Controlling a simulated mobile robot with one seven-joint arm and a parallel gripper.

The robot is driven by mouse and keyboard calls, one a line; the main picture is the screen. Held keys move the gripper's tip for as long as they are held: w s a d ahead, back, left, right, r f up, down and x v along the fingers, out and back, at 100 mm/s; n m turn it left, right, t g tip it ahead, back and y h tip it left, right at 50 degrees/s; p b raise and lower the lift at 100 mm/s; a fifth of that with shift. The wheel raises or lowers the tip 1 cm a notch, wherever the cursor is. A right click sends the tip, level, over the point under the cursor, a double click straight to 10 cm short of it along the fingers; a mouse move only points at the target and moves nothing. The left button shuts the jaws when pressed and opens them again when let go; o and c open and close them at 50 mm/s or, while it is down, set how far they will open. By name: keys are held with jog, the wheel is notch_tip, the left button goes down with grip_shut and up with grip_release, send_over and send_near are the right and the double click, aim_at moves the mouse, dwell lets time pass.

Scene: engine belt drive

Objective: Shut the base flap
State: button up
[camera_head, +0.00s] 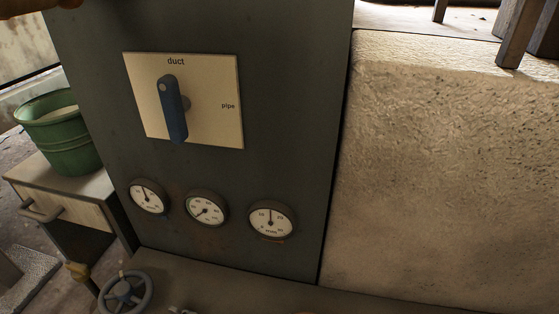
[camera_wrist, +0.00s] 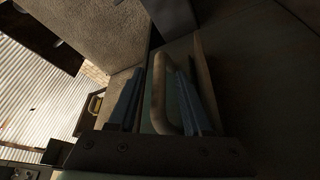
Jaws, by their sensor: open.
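In the wrist view my gripper (camera_wrist: 158,71) is open, its two blue fingers apart. The upright bar of a tan, rounded handle (camera_wrist: 158,98) lies between the fingers as seen from the wrist, nearer the right one. I cannot tell whether either finger touches it. The handle seems to be fixed to a dark panel (camera_wrist: 236,55), which may be the base flap; deep shadow hides its edges and how far it stands open. In the head view neither my gripper nor a base flap can be made out.
The head view shows a dark cabinet (camera_head: 270,100) with a blue duct lever (camera_head: 173,110) and three gauges. A green bucket (camera_head: 62,138) stands on a drawer unit (camera_head: 75,195) at left. A handwheel (camera_head: 125,293) is below; a rough stone block (camera_head: 440,180) fills the right.

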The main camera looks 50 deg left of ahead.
jog(key=v, duration=1.2)
jog(key=shift+s+a, duration=0.2)
jog(key=shift+s, duration=0.05)
dwell(0.5)
